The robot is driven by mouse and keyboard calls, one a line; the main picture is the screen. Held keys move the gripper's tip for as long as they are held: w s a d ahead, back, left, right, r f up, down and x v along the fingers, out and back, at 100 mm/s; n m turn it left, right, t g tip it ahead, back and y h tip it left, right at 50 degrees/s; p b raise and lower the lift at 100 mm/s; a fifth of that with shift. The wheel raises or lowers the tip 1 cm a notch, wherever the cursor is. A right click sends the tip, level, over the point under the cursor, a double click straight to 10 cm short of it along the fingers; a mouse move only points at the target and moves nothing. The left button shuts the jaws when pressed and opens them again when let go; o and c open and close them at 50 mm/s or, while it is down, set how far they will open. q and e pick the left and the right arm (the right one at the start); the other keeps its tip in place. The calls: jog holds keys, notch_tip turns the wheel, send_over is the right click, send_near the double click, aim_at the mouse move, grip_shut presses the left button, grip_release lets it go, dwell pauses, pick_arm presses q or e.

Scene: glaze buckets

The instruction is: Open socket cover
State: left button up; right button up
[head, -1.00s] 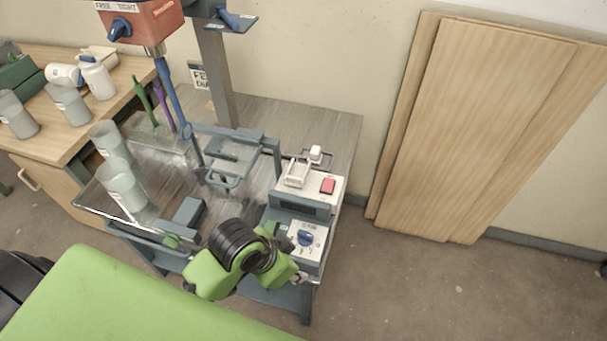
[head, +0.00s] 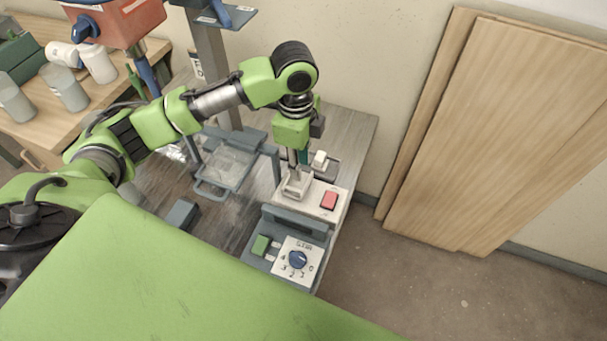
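The socket cover (head: 294,191) is a pale framed flap on top of the white control box, left of the red switch. It shows in the head view near the middle, partly hidden by my gripper. My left gripper (head: 297,174) points down with its narrow fingers right over the cover. The fingertips are at or very near it; I cannot tell whether they touch it. The fingers are small and overlap the cover, so their opening is unclear. My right gripper is not in view.
The red switch (head: 329,200) sits right of the cover. A dial (head: 298,260) and a green button (head: 262,245) are on the front. A white plug (head: 320,160) lies behind. The orange mixer head (head: 115,22) hangs upper left. Wooden boards (head: 490,130) lean on the right wall.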

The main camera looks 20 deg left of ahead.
pick_arm(q)
jog(key=a+r, duration=0.1)
jog(key=a, duration=0.1)
send_near(297, 190)
jog(key=shift+s+d+f, duration=0.1)
jog(key=shift+f, duration=0.1)
notch_tip(297, 190, down, 8)
jog(key=shift+f+p, duration=0.15)
jog(key=shift+p, duration=0.4)
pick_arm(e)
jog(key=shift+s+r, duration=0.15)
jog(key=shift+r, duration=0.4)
pick_arm(q)
grip_shut()
